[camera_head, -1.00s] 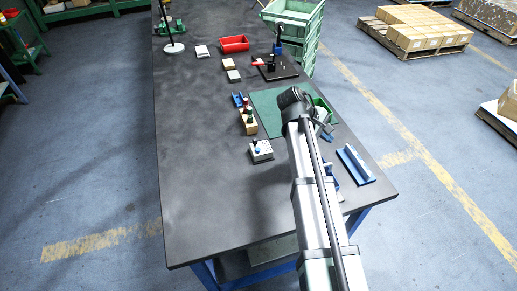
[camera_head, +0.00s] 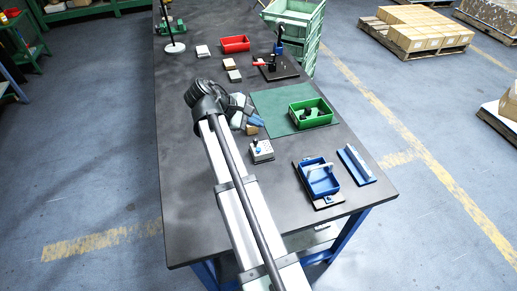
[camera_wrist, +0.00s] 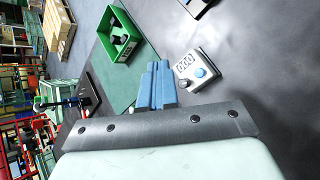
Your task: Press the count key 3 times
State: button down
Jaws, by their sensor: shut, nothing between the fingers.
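The counter (camera_head: 261,151) is a small light box on the dark bench, in front of the green mat. In the wrist view the counter (camera_wrist: 194,62) shows a display that seems to read 000, a round blue key (camera_wrist: 200,72) and a darker round knob (camera_wrist: 184,84). No label tells which is the count key. My gripper (camera_head: 259,122) is above the bench, just behind the counter in the head view. In the wrist view my gripper (camera_wrist: 157,66) has its blue fingers together and empty, beside the counter and apart from it.
A green bin (camera_head: 311,117) with dark parts stands on the green mat (camera_head: 270,101). A blue tray (camera_head: 318,180) and a blue angled part (camera_head: 356,164) lie to the counter's right. A red bin (camera_head: 234,44) is farther back. The bench's left side is clear.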

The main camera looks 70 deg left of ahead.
jog(key=shift+f, duration=0.1)
jog(key=shift+f, duration=4.3)
jog(key=shift+f, duration=0.95)
jog(key=shift+r, duration=0.95)
jog(key=shift+r, duration=0.1)
jog(key=shift+r, duration=2.4)
